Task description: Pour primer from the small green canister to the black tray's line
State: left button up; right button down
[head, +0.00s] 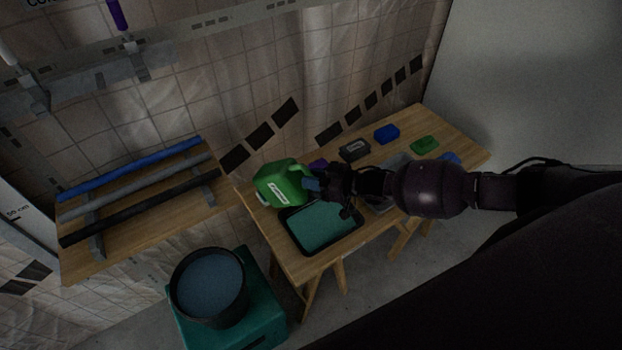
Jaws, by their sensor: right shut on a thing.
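The green canister (280,187) is tilted at the left end of the wooden table, above the far left edge of the black tray (305,254). My right gripper (313,184) is shut on the canister at its right side. The black tray holds a teal-green liquid (325,225) that covers its floor. I cannot make out the tray's line or a stream from the canister. My left gripper is not in view.
On the table (462,143) lie a dark box (354,149), a blue block (386,133) and a green block (424,145). A black bucket (208,288) stands on a teal box at the lower left. Pipes (140,190) lie on a wooden bench at the left.

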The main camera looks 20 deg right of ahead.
pick_arm(q)
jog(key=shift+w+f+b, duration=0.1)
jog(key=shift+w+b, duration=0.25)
jog(key=shift+b, duration=0.15)
pick_arm(e)
jog(key=shift+s+d+f, duration=0.1)
jog(key=shift+s+f, duration=0.05)
jog(key=shift+s+d+f+t+y+b, duration=0.2)
jog(key=shift+t+y+b, duration=0.4)
jog(key=shift+b, duration=0.2)
pick_arm(q)
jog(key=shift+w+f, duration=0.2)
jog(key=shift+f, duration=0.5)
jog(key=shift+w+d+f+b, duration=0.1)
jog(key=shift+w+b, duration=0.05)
jog(key=shift+b, duration=0.15)
pick_arm(e)
jog(key=shift+s, duration=0.1)
